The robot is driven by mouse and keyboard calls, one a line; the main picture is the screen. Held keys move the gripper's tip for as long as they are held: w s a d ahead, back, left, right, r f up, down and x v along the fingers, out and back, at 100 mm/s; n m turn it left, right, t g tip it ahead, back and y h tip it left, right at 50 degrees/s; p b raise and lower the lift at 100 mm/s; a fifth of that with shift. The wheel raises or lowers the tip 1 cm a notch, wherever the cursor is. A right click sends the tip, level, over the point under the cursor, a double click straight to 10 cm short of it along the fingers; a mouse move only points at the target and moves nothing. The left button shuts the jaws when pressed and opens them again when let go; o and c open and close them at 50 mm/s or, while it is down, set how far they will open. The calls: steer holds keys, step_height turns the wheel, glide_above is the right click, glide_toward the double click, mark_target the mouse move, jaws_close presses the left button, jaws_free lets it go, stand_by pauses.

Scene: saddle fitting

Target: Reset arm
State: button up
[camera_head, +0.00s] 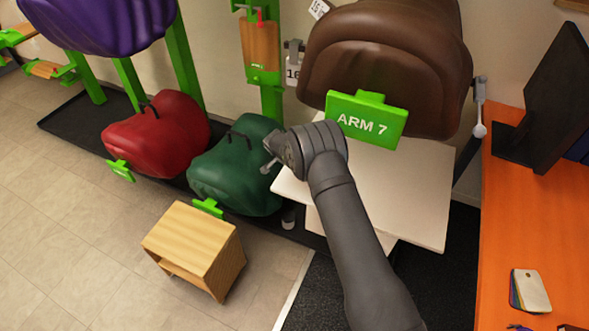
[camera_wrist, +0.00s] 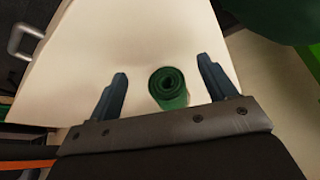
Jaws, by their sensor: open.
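My gripper (camera_head: 270,155) is at the end of my dark grey arm, over the left edge of a white tabletop (camera_head: 425,195) in the head view. In the wrist view, its two dark fingers (camera_wrist: 163,76) are spread wide. The roll is not seen in the head view. The white tabletop fills much of the wrist view (camera_wrist: 100,45).
A brown saddle (camera_head: 390,60) with a green "ARM 7" sign (camera_head: 366,118) overhangs the tabletop. Green (camera_head: 235,170) and red (camera_head: 160,137) saddles are at left. A wooden box (camera_head: 195,248) stands on the floor. An orange desk (camera_head: 535,220) with a monitor (camera_head: 550,95) is at right.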

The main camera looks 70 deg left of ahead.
steer(key=shift+s+d, duration=0.1)
steer(key=shift+s, duration=0.15)
stand_by(0.5)
steer(key=w+a, duration=0.1)
steer(key=w, duration=0.2)
steer(key=w+a, duration=0.2)
steer(key=w, duration=0.2)
steer(key=w+a, duration=0.1)
steer(key=w, duration=0.2)
steer(key=shift+w+a, duration=0.2)
steer(key=shift+w, duration=0.1)
steer(key=shift+x, duration=1.75)
steer(key=shift+w+r, duration=0.15)
